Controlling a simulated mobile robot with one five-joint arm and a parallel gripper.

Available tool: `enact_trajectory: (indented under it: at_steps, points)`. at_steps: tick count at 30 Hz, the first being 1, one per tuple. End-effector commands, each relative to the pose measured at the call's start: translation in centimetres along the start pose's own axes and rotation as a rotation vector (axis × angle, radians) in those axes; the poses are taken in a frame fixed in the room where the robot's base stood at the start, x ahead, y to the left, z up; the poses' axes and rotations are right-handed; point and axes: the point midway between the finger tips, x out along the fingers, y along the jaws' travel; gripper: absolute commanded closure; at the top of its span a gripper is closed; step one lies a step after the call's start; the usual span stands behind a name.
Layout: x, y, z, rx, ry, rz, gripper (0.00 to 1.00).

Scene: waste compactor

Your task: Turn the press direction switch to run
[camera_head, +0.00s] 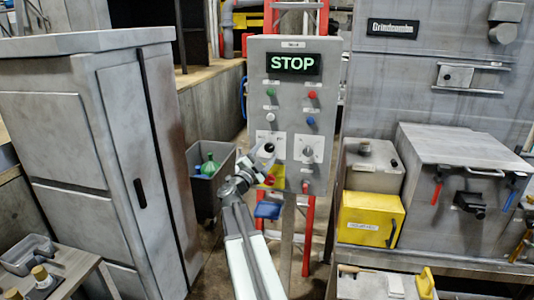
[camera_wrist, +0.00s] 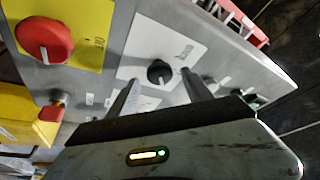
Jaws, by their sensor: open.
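The grey control panel (camera_head: 292,115) stands upright in the head view, its display reading STOP. It carries two switches on white plates, a left black knob (camera_head: 269,147) and a right knob (camera_head: 308,153). I cannot read their labels to tell which is the press direction switch. My gripper (camera_head: 262,155) is at the left knob, partly covering its plate. In the wrist view, my gripper (camera_wrist: 160,83) is open, with one finger on each side of a black knob (camera_wrist: 160,73). I cannot tell whether the fingers touch it.
Below the left switch is a yellow plate (camera_head: 269,181); the wrist view shows its large red knob (camera_wrist: 44,40). Coloured buttons sit above the switches. A grey cabinet (camera_head: 95,150) stands left, a bin (camera_head: 207,180) behind my arm, and a yellow box (camera_head: 369,218) right.

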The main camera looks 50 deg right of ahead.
Motion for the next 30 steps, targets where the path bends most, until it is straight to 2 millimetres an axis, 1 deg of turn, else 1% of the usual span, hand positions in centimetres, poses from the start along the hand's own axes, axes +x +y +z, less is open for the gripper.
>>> enact_trajectory:
  at_steps: [1, 6, 9, 12, 26, 28, 29, 30]
  points:
    - [-1.0, 0.2, 0.0, 0.001, -0.001, -0.001, 0.41]
    - [-4.5, 0.3, 0.0, 0.001, -0.001, -0.001, 0.41]
    - [-6.2, 0.3, 0.0, 0.000, -0.001, -0.001, 0.41]
    - [-6.8, 0.2, -0.1, 0.000, 0.001, 0.000, 0.41]
    - [-6.9, -0.1, 0.1, 0.001, -0.003, -0.002, 0.41]
    - [-8.0, -1.1, 1.1, 0.007, -0.021, -0.016, 0.41]
    - [-8.8, -1.9, 1.8, 0.011, -0.035, -0.026, 0.41]
    - [-10.3, -3.3, 2.9, 0.019, -0.059, -0.045, 0.41]
